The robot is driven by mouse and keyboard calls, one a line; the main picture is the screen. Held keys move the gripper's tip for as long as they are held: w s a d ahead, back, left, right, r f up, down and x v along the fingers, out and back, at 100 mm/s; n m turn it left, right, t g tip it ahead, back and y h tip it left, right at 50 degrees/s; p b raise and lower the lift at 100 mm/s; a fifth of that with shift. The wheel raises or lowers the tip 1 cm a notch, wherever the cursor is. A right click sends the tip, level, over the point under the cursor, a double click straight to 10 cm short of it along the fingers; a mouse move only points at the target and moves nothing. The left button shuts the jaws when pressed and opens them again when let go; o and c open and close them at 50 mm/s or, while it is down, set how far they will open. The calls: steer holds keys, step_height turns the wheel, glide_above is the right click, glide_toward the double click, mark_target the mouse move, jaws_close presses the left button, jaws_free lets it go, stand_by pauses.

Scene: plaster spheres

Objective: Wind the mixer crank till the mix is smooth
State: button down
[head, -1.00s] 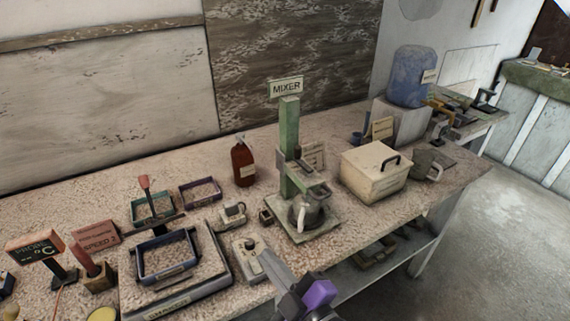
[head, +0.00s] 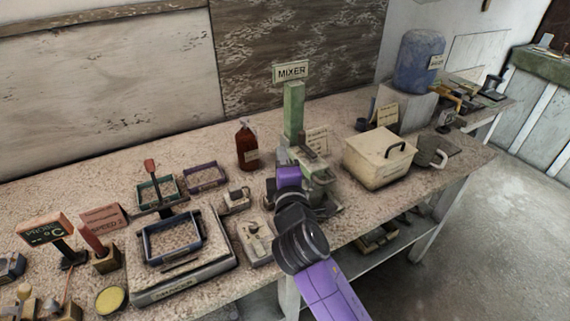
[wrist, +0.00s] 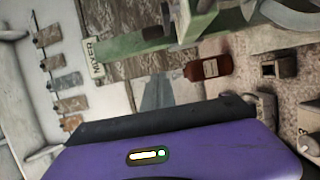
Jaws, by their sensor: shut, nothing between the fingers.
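The mixer (head: 293,110) is a green post with a MIXER sign (head: 290,72) on top, standing near the bench's front edge. Its head, crank and pot are largely hidden behind my arm in the head view. My gripper (head: 288,177) is in front of the mixer's lower post, shut and empty. I cannot tell whether it touches the mixer. In the wrist view the mixer's green post (wrist: 140,45) lies sideways across the top, with a grey rounded part at the top right. My purple hand fills the bottom of that view. The mix cannot be seen.
A brown bottle (head: 247,145) stands left of the mixer and a cream box (head: 379,160) with a black handle stands right. A scale (head: 183,270) bearing a blue tray (head: 172,258) is front left. A blue water jug (head: 418,62) is at the back right.

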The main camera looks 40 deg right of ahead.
steer(key=shift+w+d+p, duration=0.25)
steer(key=shift+d+p, duration=0.1)
steer(key=shift+d, duration=0.65)
steer(key=shift+w+d+p, duration=0.2)
steer(key=shift+d+p, duration=0.1)
steer(key=shift+d, duration=0.65)
steer(key=shift+w+d+p, duration=0.25)
steer(key=shift+d+p, duration=0.1)
steer(key=shift+d, duration=0.65)
steer(key=shift+w+d+f+m+g+h+b, duration=0.1)
steer(key=shift+m+g+h+b, duration=0.25)
steer(key=shift+b, duration=0.35)
steer(key=shift+w+d+f+m+g+h+b, duration=0.1)
steer(key=shift+m+g+h+b, duration=0.25)
steer(key=shift+b, duration=0.35)
